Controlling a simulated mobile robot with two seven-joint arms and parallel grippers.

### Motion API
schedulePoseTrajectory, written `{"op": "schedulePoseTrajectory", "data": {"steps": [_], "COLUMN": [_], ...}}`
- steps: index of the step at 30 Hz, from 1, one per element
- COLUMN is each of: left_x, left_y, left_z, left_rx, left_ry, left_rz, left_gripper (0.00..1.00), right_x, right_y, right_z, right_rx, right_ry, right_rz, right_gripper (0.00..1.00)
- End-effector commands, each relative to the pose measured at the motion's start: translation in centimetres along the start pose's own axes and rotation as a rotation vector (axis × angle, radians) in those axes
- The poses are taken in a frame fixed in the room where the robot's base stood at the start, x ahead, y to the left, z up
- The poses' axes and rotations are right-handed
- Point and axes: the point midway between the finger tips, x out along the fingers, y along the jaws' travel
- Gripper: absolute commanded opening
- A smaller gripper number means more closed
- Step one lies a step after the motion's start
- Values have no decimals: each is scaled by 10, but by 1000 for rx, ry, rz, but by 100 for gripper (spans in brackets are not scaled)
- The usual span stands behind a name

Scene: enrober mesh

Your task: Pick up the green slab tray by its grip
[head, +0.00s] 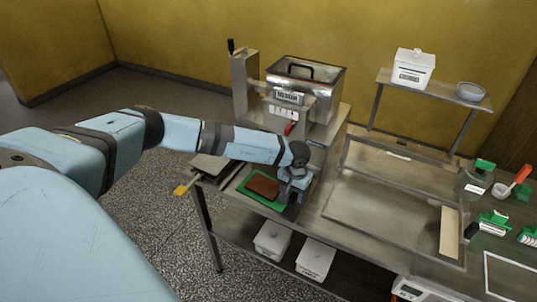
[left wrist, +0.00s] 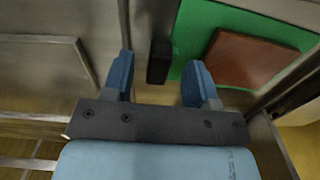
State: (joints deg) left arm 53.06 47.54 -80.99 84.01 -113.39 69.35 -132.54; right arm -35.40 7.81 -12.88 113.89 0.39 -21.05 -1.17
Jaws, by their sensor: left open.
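The green slab tray (head: 266,204) lies on the steel table, with a flat brown slab (head: 263,187) on it. My left gripper (head: 291,195) is over the tray's right side in the head view. In the left wrist view the open fingers of my left gripper (left wrist: 160,82) stand on either side of the end of a dark block-like grip (left wrist: 159,60) at the edge of the green tray (left wrist: 198,32). The right finger overlaps the tray's green surface in that view. I cannot tell whether either finger touches. My right gripper is not in view.
A steel machine with a lidded tank (head: 305,85) stands behind the tray. A flat plate with a yellow grip (head: 181,190) lies to the left. A wide shallow steel pan (head: 385,205) is to the right. White tubs (head: 272,240) sit on the lower shelf.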

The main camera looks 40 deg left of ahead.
Motion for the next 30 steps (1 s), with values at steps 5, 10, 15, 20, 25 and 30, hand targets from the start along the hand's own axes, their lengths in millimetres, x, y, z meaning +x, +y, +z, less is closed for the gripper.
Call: {"op": "schedulePoseTrajectory", "data": {"steps": [5,10,15,20,25,30], "left_x": [18,21,21,21,20,14], "left_y": [0,0,0,0,0,0], "left_z": [0,0,0,0,0,-1], "left_rx": [0,0,0,0,-1,-1], "left_ry": [-2,0,0,0,0,2], "left_rz": [0,1,1,1,1,1], "left_gripper": [53,53,32,0,0,0], "right_x": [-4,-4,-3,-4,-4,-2], "right_y": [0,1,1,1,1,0], "right_z": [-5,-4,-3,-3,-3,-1], "right_rx": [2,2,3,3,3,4], "right_ry": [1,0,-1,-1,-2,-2], "right_rz": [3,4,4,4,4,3], "right_gripper": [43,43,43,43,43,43]}}
